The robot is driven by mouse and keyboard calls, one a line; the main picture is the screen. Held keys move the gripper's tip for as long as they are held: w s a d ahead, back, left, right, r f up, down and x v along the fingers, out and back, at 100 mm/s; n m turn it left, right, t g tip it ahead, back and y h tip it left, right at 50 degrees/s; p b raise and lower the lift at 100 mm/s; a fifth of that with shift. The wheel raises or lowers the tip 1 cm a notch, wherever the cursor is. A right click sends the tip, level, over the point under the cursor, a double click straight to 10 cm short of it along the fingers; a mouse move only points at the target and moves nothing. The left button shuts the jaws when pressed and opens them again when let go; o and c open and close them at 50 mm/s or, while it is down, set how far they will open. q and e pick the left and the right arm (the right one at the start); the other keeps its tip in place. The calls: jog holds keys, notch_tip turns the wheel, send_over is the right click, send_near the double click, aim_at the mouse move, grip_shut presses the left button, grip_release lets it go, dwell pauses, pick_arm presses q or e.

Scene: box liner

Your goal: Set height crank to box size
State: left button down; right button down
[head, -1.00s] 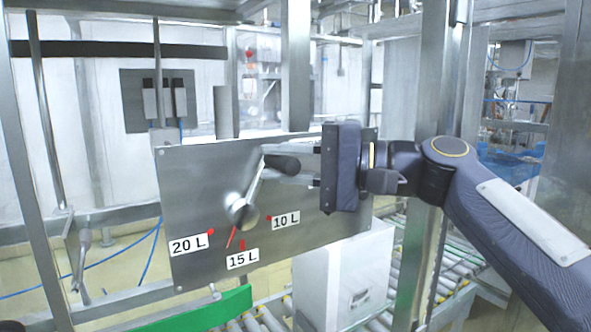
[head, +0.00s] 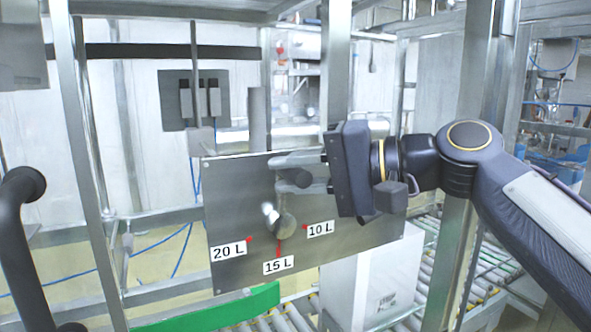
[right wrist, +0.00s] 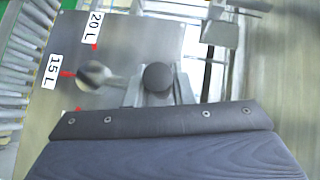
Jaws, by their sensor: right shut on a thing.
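A metal panel (head: 235,190) carries the labels 20 L (head: 228,252), 15 L (head: 278,265) and 10 L (head: 319,229), each with a red mark. The crank's round hub (head: 284,226) sits above the 15 L label, and red shows between them, near the 15 L mark. My right gripper (head: 300,176) is shut on the crank's black knob, above and slightly right of the hub. In the right wrist view the knob (right wrist: 158,77) sits between the fingers. A white box (head: 372,282) with unreadable print stands on the conveyor behind the panel. My left gripper is out of view.
Metal posts (head: 85,150) frame the station at left and right (head: 470,200). A roller conveyor (head: 455,255) runs behind the panel. A green strip (head: 215,310) lies below it.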

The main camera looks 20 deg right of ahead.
jog(key=c, duration=1.3)
grip_release()
jog(key=shift+o, duration=0.2)
jog(key=b+v, duration=0.1)
jog(key=v, duration=0.7)
jog(key=shift+b, duration=0.4)
jog(key=shift+a, duration=0.1)
